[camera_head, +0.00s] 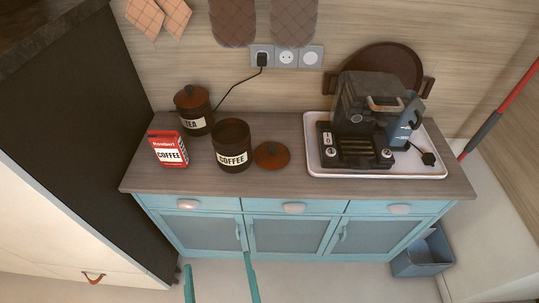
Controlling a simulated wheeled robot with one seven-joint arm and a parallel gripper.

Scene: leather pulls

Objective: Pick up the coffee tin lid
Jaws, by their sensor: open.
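The coffee tin lid (271,155) is a round, orange-brown wooden disc with a small knob. It lies on the wooden counter, just right of the open dark coffee tin (231,150). My gripper (217,262) shows as two teal fingers at the bottom edge. The fingers are spread apart with nothing between them. In the picture they are below and left of the lid, in front of the teal cabinet doors. The rest of the gripper is out of frame.
The tea tin (193,110) and a red coffee packet (170,149) stand left of the coffee tin. A white tray (433,171) with a coffee machine (365,110) is right of the lid. The counter front (265,188) is clear.

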